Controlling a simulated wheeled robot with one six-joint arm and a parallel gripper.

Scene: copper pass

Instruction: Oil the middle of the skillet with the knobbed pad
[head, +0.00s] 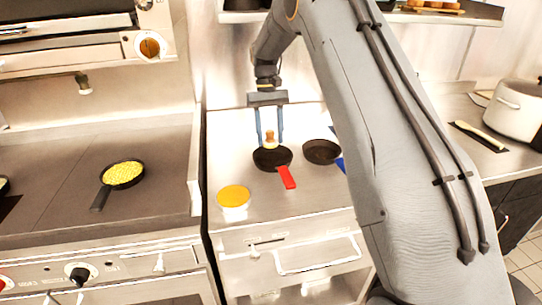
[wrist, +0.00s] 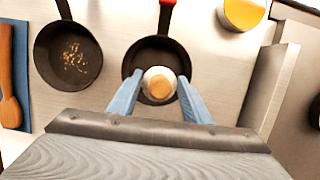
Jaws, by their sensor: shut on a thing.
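The skillet with the red handle (head: 263,160) stands on the steel counter; in the wrist view its dark inside (wrist: 150,56) shows. My gripper (head: 270,142) points down over the skillet, shut on the knobbed pad (head: 270,137), which has a tan knob and a pale body. In the wrist view the pad (wrist: 160,86) sits between the blue fingers and covers the near part of the skillet. The pad is over or in the skillet; I cannot tell whether it touches the bottom. A round dish with orange-yellow contents (head: 234,197) stands at the counter's front left.
A second dark pan (head: 321,152) stands close right of the skillet; crumbs lie in it in the wrist view (wrist: 70,54). A wooden utensil (wrist: 8,85) lies on a blue cloth. A pan of yellow food (head: 123,175) is on the left range.

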